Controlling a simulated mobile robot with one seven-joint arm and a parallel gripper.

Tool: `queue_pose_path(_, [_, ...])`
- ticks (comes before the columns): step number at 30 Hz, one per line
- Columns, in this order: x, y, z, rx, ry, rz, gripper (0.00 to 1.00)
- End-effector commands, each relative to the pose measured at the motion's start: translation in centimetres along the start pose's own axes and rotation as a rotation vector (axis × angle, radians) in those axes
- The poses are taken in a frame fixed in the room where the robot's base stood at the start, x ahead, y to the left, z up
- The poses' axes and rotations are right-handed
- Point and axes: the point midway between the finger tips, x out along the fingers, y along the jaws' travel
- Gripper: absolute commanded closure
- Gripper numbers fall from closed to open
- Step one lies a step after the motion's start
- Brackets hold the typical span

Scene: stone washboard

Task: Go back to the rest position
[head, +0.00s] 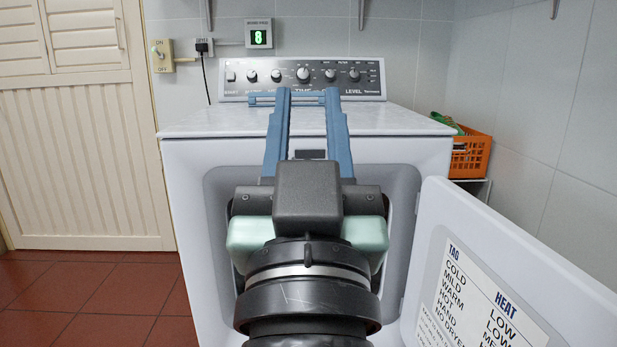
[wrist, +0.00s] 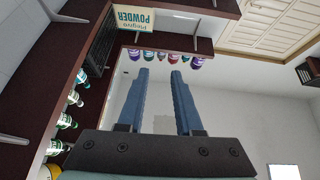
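My gripper (head: 307,93) is in the middle of the head view, in front of the white machine (head: 185,135). Its two long blue fingers point up and away, apart from each other with nothing held between them. In the wrist view the fingers (wrist: 160,72) are also apart and the space between them is empty. My wrist and gripper body hide much of the machine's front opening. The machine's door (head: 500,255) stands open at the right, with a printed label on it.
An orange basket (head: 470,155) stands right of the machine. A wall switch (head: 161,56) and a small green display (head: 259,38) are at the back. The wrist view shows dark shelves (wrist: 100,17) with several bottles (wrist: 75,98) and a powder box (wrist: 134,18). Red floor is clear at left.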

Motion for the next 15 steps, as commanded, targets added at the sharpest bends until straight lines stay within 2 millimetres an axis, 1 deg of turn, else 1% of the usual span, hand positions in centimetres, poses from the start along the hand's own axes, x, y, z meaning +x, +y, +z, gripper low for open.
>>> queue_pose_path(1, [1.4,0.0,-5.6,0.000,0.084,0.000,0.66])
queue_pose_path(2, [1.6,0.0,-7.9,-0.001,0.132,0.001,0.66])
queue_pose_path(3, [1.7,0.0,-11.1,-0.001,0.197,0.001,0.66])
queue_pose_path(5, [1.8,0.1,-15.7,-0.001,0.295,0.001,0.66])
queue_pose_path(8, [3.7,0.1,-17.7,-0.001,0.276,0.001,0.66])
queue_pose_path(15, [7.6,0.0,-24.0,-0.001,0.272,0.000,0.66])
